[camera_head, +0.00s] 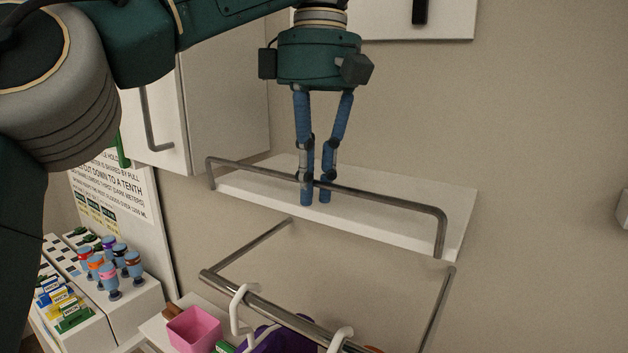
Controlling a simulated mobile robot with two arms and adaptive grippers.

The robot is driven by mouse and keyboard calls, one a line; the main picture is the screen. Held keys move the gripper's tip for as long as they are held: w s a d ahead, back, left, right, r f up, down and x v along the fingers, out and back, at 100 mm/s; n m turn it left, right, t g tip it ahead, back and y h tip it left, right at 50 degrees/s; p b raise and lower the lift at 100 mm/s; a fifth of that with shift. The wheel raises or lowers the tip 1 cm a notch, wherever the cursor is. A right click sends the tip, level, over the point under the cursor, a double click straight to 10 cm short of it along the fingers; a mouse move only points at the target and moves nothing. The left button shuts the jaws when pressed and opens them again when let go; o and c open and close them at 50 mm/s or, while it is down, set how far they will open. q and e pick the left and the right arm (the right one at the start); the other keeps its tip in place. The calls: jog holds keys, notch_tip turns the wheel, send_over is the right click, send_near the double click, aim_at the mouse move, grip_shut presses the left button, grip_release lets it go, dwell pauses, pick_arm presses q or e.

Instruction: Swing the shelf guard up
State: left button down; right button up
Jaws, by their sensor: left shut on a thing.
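The shelf guard (390,195) is a thin grey metal bar with bent ends. It runs along the front of a white wall shelf (425,202), and its two end legs meet the shelf near its front corners. The bar shows above the shelf's front edge. My left gripper (315,197) comes down from above with its blue fingers on either side of the bar, left of its middle. It is shut on the guard. The exact contact is partly hidden by the fingers. My right gripper is not in view.
Below the shelf, a metal rail (273,310) with white hooks (238,308) stands out from the wall. A pink bin (194,329) and a purple bin (285,341) sit beneath. A white cabinet (225,95) is at left. The shelf top is bare.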

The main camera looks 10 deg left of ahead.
pick_arm(q)
jog(key=c, duration=1.9)
grip_release()
jog(key=shift+o, duration=0.2)
jog(key=shift+s+a+f+t, duration=0.1)
jog(key=shift+s+t, duration=0.2)
jog(key=shift+t, duration=0.1)
